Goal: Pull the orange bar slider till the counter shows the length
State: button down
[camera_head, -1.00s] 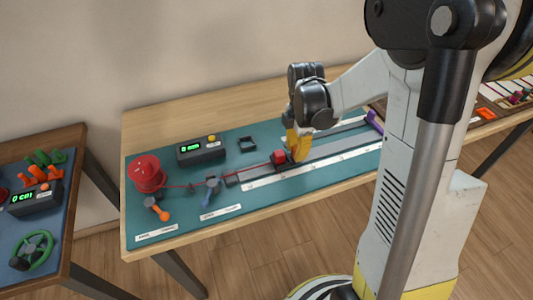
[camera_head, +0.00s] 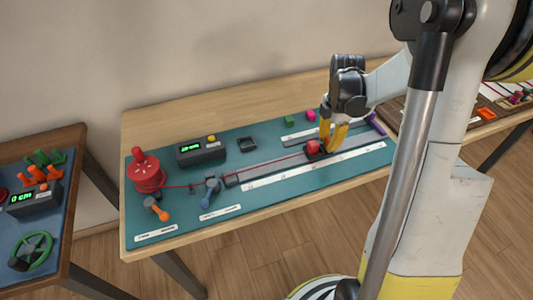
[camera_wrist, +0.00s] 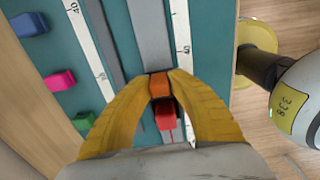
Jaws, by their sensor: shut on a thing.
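The orange bar (camera_wrist: 160,86) of the slider sits between the yellow fingers of my gripper (camera_wrist: 159,75) in the wrist view. In the head view my gripper (camera_head: 332,138) is shut at the slider on the grey rail, right of the mat's middle. A red block (camera_wrist: 168,117) sits by the bar and also shows in the head view (camera_head: 313,147). A red cord (camera_head: 262,170) runs taut from the red spool (camera_head: 146,175) to the slider. The black counter (camera_head: 202,152) has lit green digits, too small to read.
An orange lever (camera_head: 159,211) and a blue lever (camera_head: 211,190) stand near the spool. A green block (camera_head: 289,121) and a pink block (camera_head: 311,115) lie behind the rail. A purple piece (camera_head: 374,123) stands at the right end. A second table (camera_head: 68,150) stands at left.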

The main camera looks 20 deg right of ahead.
aim_at(352, 142)
jog(key=shift+d, duration=0.85)
jog(key=shift+d, duration=4)
jog(key=c, duration=1.3)
grip_release()
jog(key=shift+o, duration=0.2)
